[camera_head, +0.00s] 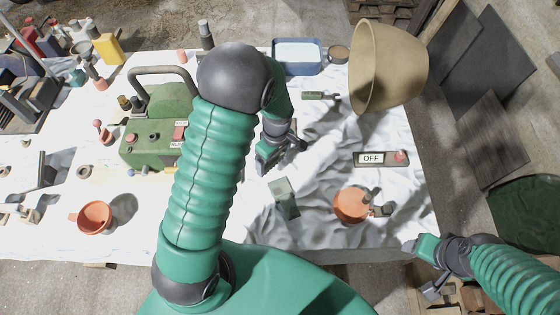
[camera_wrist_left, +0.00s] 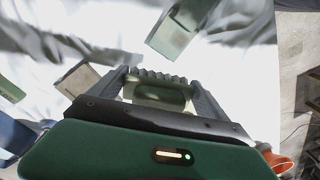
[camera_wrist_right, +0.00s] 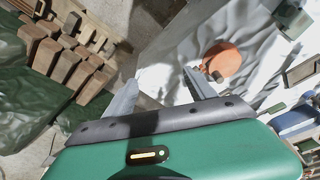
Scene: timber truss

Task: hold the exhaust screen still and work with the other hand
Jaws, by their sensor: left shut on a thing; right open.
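My left gripper (camera_head: 266,163) is low over the white-covered table, beside the green machine. I cannot tell whether this piece is the exhaust screen. A grey-green block (camera_head: 285,198) lies on the cloth just in front of that gripper, apart from it; it also shows in the left wrist view (camera_wrist_left: 172,36). My right gripper (camera_head: 420,248) is at the table's front right corner. Its fingers (camera_wrist_right: 160,88) are apart, with nothing between them.
The green machine (camera_head: 150,148) stands left of my left arm. An orange cup (camera_head: 350,205) with a dark tool beside it stands near the front right. An OFF switch box (camera_head: 372,159), a large tan bowl (camera_head: 395,70) and a blue tray (camera_head: 298,55) lie beyond.

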